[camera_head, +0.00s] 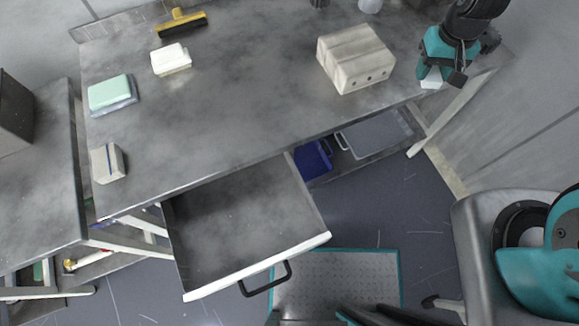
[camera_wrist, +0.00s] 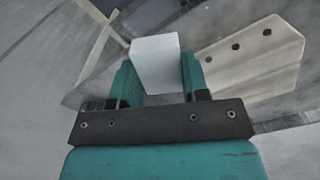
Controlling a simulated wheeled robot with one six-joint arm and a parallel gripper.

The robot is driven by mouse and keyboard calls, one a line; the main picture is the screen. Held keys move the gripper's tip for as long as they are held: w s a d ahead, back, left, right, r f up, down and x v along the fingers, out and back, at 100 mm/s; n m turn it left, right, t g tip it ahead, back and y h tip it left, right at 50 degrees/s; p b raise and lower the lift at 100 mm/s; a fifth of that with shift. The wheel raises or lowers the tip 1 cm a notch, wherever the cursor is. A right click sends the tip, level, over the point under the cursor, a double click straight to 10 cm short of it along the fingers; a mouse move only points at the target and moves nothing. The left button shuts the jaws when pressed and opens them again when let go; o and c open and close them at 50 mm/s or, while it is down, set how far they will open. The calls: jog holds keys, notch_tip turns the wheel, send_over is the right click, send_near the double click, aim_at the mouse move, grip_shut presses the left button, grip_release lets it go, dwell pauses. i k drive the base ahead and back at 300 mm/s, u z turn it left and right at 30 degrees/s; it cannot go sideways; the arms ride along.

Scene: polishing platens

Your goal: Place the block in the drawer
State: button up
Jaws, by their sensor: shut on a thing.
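My gripper (camera_head: 437,78) is at the right end of the grey table in the head view. It is shut on a small white block (camera_head: 431,84), which shows clearly between the two fingers in the wrist view (camera_wrist: 156,64). The drawer (camera_head: 245,215) is pulled open below the table's front edge. It is grey inside, with a white front edge and a black handle, and looks empty. The gripper is up and to the right of the drawer, well apart from it.
A wooden block with holes (camera_head: 355,60) stands on the table left of my gripper. A green sponge (camera_head: 111,92), a white piece (camera_head: 171,60), a beige block (camera_head: 107,163) and a yellow brush (camera_head: 181,23) lie further left. The table's middle is clear. A blue bin (camera_head: 313,160) sits below.

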aim_at(248, 229)
jog(key=z, duration=0.65)
jog(key=k, duration=1.65)
jog(key=u, duration=1.35)
jog(key=i, duration=0.5)
jog(key=u, duration=0.1)
